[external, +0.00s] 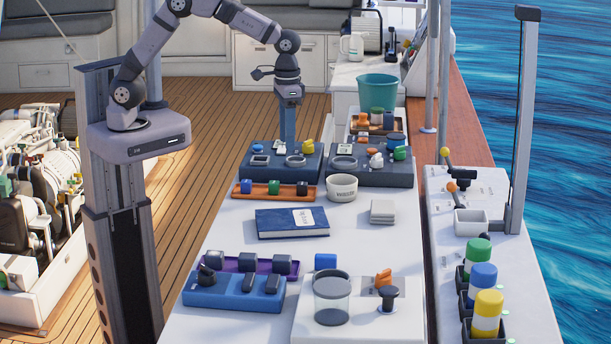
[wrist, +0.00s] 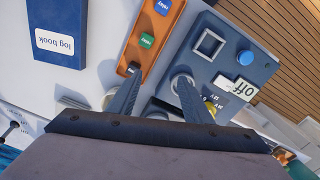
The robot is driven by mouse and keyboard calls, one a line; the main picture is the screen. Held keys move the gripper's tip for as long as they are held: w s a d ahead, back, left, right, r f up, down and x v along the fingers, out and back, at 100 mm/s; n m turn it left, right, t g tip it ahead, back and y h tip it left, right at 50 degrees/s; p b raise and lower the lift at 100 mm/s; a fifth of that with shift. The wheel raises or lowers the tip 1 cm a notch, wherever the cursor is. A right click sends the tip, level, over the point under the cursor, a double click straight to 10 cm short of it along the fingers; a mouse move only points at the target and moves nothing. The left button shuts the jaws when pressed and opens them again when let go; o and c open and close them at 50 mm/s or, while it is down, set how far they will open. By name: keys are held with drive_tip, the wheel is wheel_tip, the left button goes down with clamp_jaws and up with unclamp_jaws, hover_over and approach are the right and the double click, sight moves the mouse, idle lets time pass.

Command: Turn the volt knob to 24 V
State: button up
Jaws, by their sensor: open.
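A blue control panel (external: 262,176) stands on the white table, below my gripper (external: 288,138). A yellow knob (external: 307,147) sits at its back right corner. In the wrist view this panel (wrist: 190,58) shows a dark label with small lettering, partly hidden, beside the yellow knob (wrist: 211,106); this appears to be the volt knob. Its pointer direction cannot be read. My gripper's two fingers (wrist: 158,76) are apart and empty, above the panel's edge, with one finger over a grey ring (wrist: 180,80). The gripper does not hold the knob.
The panel also has a square frame (wrist: 208,44), a blue button (wrist: 245,57) and an OFF plate (wrist: 241,88). An orange tray (external: 262,195) of cubes lies beside it. A second dark panel (external: 367,178), a white bowl (external: 342,187) and a log book (external: 285,228) are nearby.

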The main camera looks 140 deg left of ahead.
sight(308, 146)
drive_tip(key=s+a+n, duration=0.1)
drive_tip(key=s+a, duration=0.2)
drive_tip(key=a, duration=0.1)
drive_tip(key=s+a+n, duration=0.2)
drive_tip(key=a, duration=0.3)
drive_tip(key=s+a+n, duration=0.2)
drive_tip(key=s+a, duration=0.1)
drive_tip(key=a, duration=0.2)
drive_tip(key=shift+s+a+r+p, duration=0.1)
drive_tip(key=shift+s+r+p, duration=0.1)
drive_tip(key=shift+s+p, duration=0.15)
drive_tip(key=shift+f+p, duration=1.35)
drive_tip(key=shift+f, duration=2.3)
drive_tip(key=c, duration=1.1)
